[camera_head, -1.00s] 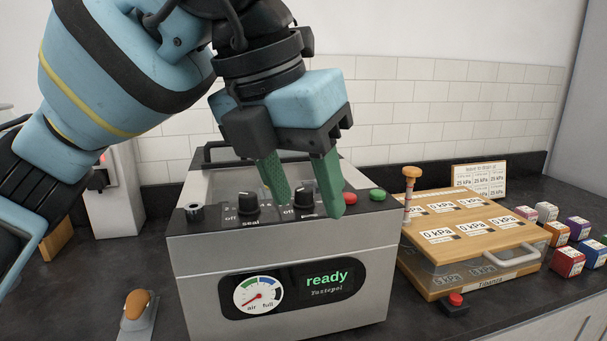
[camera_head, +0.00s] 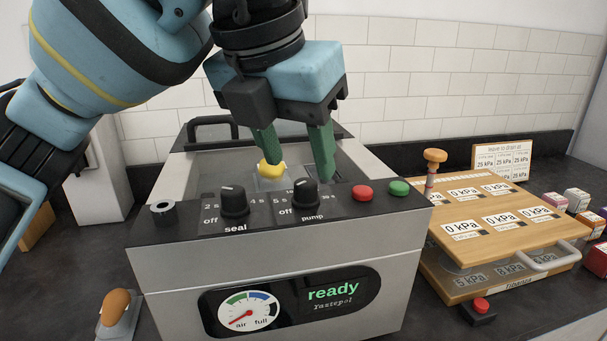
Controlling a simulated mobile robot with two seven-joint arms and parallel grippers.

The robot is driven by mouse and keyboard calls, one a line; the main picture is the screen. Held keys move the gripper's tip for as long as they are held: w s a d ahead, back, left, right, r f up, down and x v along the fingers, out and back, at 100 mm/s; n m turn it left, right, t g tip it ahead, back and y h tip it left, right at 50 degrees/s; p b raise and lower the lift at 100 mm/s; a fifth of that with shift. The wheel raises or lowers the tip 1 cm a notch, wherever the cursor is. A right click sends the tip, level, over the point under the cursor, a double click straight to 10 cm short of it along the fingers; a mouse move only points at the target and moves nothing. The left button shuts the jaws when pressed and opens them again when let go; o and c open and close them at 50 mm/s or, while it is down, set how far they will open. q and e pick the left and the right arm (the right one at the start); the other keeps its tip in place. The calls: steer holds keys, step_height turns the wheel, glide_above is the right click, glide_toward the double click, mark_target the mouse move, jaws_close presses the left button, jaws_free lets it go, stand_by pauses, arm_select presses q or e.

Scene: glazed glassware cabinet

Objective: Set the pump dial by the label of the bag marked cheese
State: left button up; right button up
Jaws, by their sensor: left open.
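The vacuum machine (camera_head: 270,262) stands on the counter, its display reading "ready". Its black pump dial (camera_head: 305,193) is on the top panel, right of the seal dial (camera_head: 234,202). The pump dial's white mark points up; part of its scale is hidden. My left gripper (camera_head: 294,166) is open, its green fingers pointing down above and behind the pump dial, not around it. A yellow item (camera_head: 270,171) in what looks like a clear bag lies in the chamber behind the panel, partly behind a finger. I read no cheese label on it. My right gripper is out of view.
Red (camera_head: 362,193) and green (camera_head: 399,188) buttons sit right of the dials. A wooden box with kPa labels (camera_head: 503,218) stands to the right, with a card (camera_head: 502,160) behind it and small coloured boxes (camera_head: 592,222) beyond. A wooden-handled tool (camera_head: 115,303) lies front left.

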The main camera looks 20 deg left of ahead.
mark_target(305, 183)
arm_select(q)
steer(key=x, duration=0.3)
steer(key=shift+f, duration=0.1)
steer(key=shift+w+f, duration=0.2)
steer(key=shift+f, duration=0.15)
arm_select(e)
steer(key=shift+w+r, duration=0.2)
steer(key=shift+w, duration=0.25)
arm_select(q)
steer(key=c, duration=1)
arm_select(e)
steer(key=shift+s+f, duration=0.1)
